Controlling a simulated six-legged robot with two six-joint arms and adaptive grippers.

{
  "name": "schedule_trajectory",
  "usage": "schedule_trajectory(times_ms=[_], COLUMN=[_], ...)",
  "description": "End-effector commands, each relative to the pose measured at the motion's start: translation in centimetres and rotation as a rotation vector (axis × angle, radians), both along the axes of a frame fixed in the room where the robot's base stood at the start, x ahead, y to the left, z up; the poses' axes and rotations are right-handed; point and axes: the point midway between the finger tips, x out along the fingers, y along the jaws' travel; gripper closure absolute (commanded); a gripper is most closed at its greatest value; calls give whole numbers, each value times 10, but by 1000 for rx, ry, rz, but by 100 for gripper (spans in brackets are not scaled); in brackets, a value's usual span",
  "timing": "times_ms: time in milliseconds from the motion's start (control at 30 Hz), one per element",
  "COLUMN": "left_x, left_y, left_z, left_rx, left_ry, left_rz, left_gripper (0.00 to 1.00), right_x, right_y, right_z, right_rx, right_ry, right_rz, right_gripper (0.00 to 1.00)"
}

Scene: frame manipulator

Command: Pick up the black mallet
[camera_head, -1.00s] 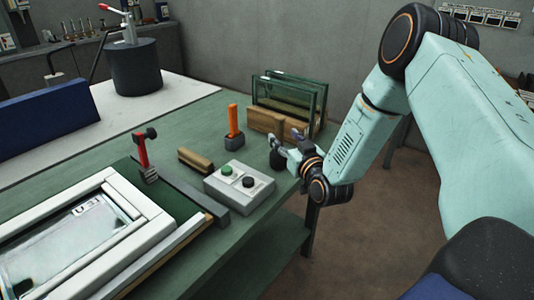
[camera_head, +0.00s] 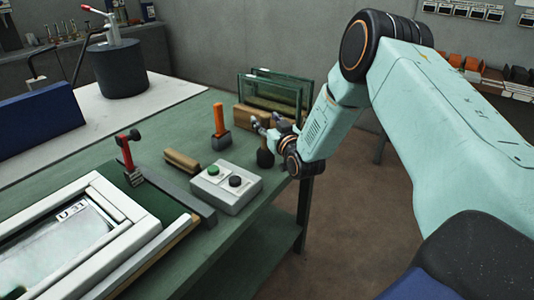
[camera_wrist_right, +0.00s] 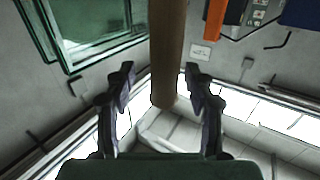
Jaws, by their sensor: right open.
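The black mallet's dark head (camera_head: 265,158) rests on the green workbench (camera_head: 175,140) near its right edge, with its handle upright. In the right wrist view, its brown wooden handle (camera_wrist_right: 167,50) stands between the two fingers. My right gripper (camera_head: 262,126) is at handle height above the head. Its fingers (camera_wrist_right: 162,88) are open, with a visible gap on each side of the handle. The mallet's head is out of the wrist view, and the gripper partly hides the handle in the head view. My left gripper is not in view.
Glass panes in a wooden rack (camera_head: 275,95) stand just behind the mallet. An orange-handled tool (camera_head: 219,122), a button box (camera_head: 226,188), a wooden block (camera_head: 188,162) and a red-handled clamp (camera_head: 128,155) are to the left. Open floor lies right of the bench.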

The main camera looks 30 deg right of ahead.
Motion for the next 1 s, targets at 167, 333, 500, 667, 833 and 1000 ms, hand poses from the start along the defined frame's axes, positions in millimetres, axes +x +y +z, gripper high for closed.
schedule_trajectory(times_ms=[167, 333, 500, 667, 833, 1000], left_x=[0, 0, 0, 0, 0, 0], left_y=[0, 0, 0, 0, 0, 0], left_z=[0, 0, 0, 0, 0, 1], left_rx=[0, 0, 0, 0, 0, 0], left_ry=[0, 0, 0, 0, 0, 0], left_rz=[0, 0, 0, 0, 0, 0], left_gripper=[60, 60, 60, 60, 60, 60], right_x=[0, 0, 0, 0, 0, 0], right_y=[1, 1, 0, 0, 0, 0], right_z=[0, 0, 0, 0, 1, 5], right_rx=[0, 0, 0, 0, 0, 0], right_ry=[0, 0, 0, 1, -2, -3], right_rz=[1, 1, 1, 1, 1, 1], right_gripper=[56, 71, 85, 99, 100, 100])
